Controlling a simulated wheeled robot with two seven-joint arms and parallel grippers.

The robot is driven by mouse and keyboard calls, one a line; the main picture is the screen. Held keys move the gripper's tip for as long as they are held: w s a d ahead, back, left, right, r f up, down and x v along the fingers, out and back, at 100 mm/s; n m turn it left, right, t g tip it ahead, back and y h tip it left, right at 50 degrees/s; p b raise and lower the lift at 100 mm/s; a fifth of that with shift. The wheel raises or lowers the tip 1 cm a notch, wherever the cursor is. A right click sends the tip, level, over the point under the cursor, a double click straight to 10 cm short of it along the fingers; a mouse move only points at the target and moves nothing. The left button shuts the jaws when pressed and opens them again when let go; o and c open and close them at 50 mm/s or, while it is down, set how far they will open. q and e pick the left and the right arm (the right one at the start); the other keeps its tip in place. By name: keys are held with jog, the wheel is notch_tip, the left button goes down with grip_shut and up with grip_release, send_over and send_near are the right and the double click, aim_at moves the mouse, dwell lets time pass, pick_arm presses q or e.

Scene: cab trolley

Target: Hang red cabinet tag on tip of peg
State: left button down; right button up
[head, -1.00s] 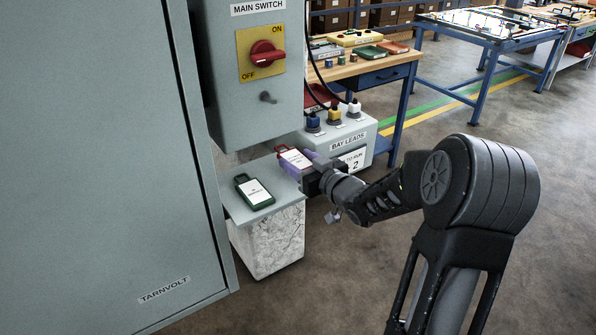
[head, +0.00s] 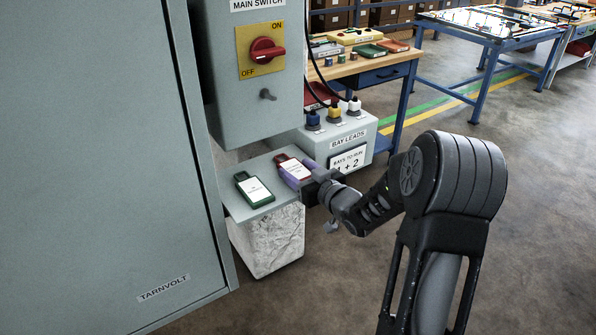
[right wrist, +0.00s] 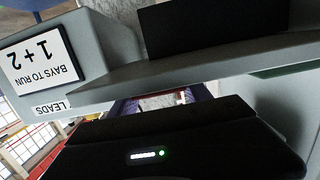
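The red cabinet tag (head: 292,167), with a white label, is at the right end of the small grey shelf (head: 237,209). My right gripper (head: 299,173) reaches it from the right, with purple fingers along its sides. In the right wrist view the tag's pale label (right wrist: 160,101) shows between the fingers. I cannot tell whether they press on the tag or whether it rests on the shelf. The peg (head: 267,95) is a short dark stub on the switch box, above the shelf, with nothing on it. My left gripper is not in view.
A green tag (head: 254,188) lies on the shelf left of the red one. The switch box (head: 228,70) overhangs the shelf's back. A bay leads box (head: 345,142) stands behind my right gripper. A large grey cabinet door (head: 95,160) fills the left.

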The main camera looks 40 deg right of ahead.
jog(key=o, duration=0.4)
jog(key=shift+c, duration=0.2)
jog(key=shift+r, duration=0.1)
jog(key=shift+s+r+p, duration=0.1)
jog(key=shift+p, duration=0.5)
jog(key=s+b, duration=0.1)
jog(key=s, duration=0.6)
jog(key=shift+s+r+b, duration=0.25)
jog(key=shift+r+b, duration=0.05)
jog(key=shift+r, duration=0.15)
